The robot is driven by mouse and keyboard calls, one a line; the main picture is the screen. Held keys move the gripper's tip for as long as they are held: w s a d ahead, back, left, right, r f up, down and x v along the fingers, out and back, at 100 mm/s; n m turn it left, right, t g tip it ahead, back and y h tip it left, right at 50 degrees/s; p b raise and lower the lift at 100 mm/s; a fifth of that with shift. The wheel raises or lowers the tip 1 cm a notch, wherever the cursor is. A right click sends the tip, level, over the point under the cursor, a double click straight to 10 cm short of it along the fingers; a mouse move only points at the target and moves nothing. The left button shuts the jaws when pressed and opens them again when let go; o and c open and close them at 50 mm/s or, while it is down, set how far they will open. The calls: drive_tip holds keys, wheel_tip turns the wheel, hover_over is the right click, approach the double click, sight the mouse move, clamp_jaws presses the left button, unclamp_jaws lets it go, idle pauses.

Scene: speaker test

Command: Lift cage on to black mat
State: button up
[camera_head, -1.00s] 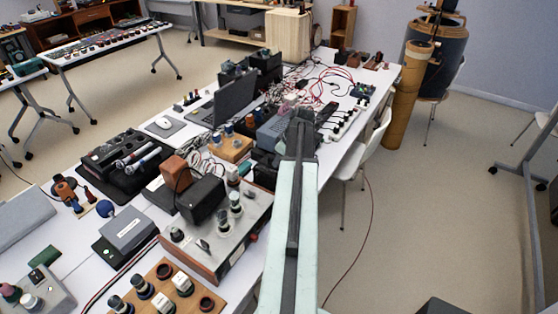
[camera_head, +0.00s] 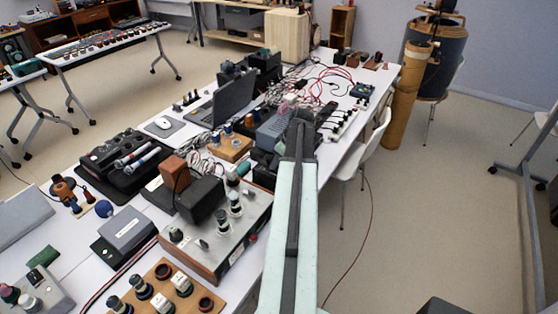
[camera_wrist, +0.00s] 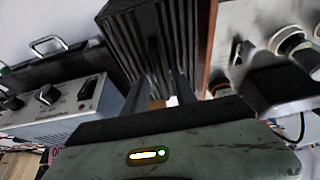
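My gripper (camera_wrist: 168,88) is mostly hidden behind my arm in the head view. In the wrist view its two dark fingers stand apart with a narrow gap, and nothing is clearly between them. A black ribbed, cage-like box (camera_wrist: 130,25) stands just beyond the fingers; I cannot tell if they touch it. I cannot surely match it to a thing in the head view. A black mat or tray (camera_head: 127,188) with microphone-like rods lies on the left of the table. A smaller dark mat (camera_head: 180,126) lies under a white mouse.
The long white table (camera_head: 70,262) is crowded. A grey instrument box (camera_head: 222,245) stands left of my arm, and a laptop (camera_head: 232,100) lies farther back. In the wrist view a grey box with knobs (camera_wrist: 60,118) is at left. Open floor and a white chair (camera_head: 370,150) are at right.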

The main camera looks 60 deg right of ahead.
drive_tip(key=p+v, duration=0.7)
drive_tip(key=v, duration=0.1)
drive_tip(key=shift+w, duration=0.1)
drive_tip(key=shift+f, duration=0.1)
